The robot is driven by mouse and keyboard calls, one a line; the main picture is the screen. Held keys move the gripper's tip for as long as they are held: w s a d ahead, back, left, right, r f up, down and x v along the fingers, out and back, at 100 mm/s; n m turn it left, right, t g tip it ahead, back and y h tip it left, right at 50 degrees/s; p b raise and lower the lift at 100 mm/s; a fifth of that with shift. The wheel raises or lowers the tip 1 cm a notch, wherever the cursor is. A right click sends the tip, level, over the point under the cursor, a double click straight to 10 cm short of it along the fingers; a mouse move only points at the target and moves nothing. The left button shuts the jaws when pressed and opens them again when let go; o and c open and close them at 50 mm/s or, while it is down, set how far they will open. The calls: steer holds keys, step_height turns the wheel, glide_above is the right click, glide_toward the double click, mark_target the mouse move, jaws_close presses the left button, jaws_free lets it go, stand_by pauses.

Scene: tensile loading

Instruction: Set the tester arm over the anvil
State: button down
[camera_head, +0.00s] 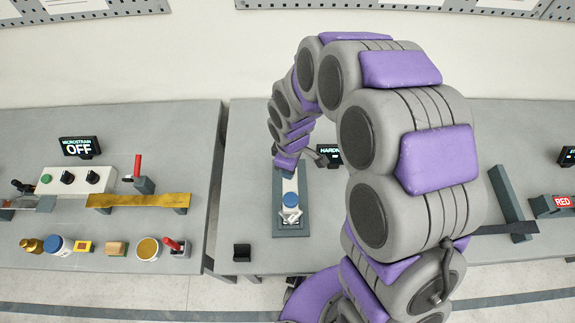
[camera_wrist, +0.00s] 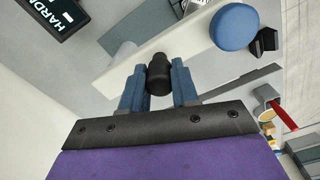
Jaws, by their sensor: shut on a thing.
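The hardness tester stands on the middle bench, with a dark grey base plate (camera_head: 278,228). Its white tester arm (camera_head: 290,185) lies along the plate and carries a blue round cap (camera_head: 291,201) at its near end. A silver piece (camera_head: 290,218), apparently the anvil, shows just below the cap; the cap overlaps part of it in this view. In the wrist view the white arm (camera_wrist: 112,76) crosses slantwise to the blue cap (camera_wrist: 236,27). My gripper (camera_wrist: 158,82) is shut on a black knob (camera_wrist: 158,72) at the arm's side. My wrist hides the far end of the arm in the head view.
The tester's display (camera_head: 329,155) stands right of the arm. A small black block (camera_head: 242,252) sits near the bench's front edge. The left bench holds a strain rig (camera_head: 75,180), a brass strip (camera_head: 140,201) and several small items. My arm covers much of the right side.

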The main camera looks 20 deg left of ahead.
steer(key=shift+w, duration=0.1)
steer(key=c, duration=0.9)
jaws_free()
steer(key=shift+a, duration=0.1)
steer(key=shift+o, duration=0.2)
step_height(320, 180, up, 17)
steer(key=shift+r, duration=0.15)
